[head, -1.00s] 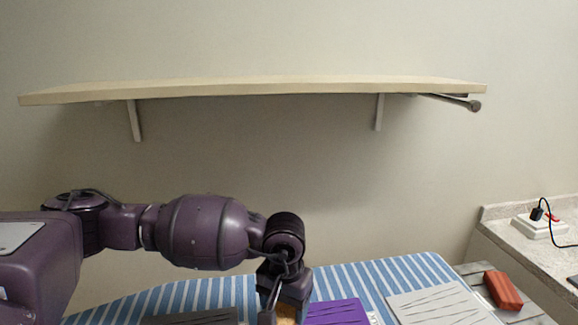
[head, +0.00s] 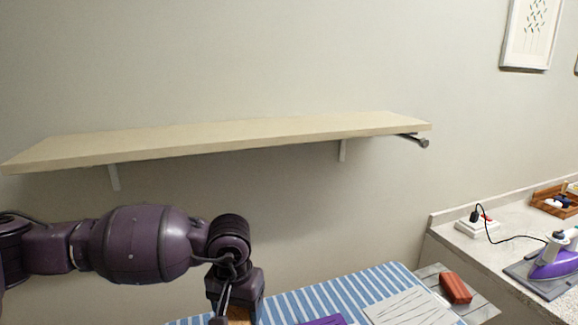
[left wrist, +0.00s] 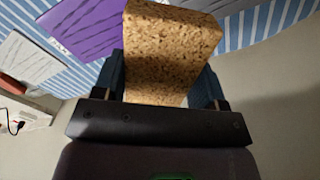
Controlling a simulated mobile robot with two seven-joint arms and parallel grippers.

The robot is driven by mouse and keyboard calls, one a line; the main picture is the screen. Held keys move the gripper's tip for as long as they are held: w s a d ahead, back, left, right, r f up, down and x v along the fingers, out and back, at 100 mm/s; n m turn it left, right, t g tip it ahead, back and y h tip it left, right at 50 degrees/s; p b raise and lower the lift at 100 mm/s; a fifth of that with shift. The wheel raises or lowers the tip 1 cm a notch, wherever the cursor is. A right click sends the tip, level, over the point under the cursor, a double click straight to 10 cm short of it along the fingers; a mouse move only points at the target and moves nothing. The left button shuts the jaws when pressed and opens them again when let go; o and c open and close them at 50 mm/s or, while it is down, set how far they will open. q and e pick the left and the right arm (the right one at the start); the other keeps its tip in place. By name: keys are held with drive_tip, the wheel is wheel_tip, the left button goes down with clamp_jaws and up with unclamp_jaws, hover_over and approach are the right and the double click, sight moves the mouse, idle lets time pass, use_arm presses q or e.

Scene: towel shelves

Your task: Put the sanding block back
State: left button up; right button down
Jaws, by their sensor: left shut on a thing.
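The sanding block, a tan speckled cork-like block (left wrist: 172,45), is in my left gripper. It fills the space between the two fingers in the left wrist view. In the head view my left gripper (head: 226,316) is at the bottom edge, with a bit of the block (head: 241,314) showing below it. The gripper is over the left part of a blue-and-white striped surface (head: 375,283); I cannot tell whether the block touches it. My right gripper is out of view.
A red block (head: 455,287) sits on a grey board at right. A counter holds a power strip (head: 478,226), iron (head: 558,259) and wooden tray (head: 552,205). The wall shelf (head: 220,137) is bare.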

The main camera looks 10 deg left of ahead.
use_arm(q)
drive_tip(key=shift+r+p, duration=0.35)
drive_tip(key=shift+r, duration=0.1)
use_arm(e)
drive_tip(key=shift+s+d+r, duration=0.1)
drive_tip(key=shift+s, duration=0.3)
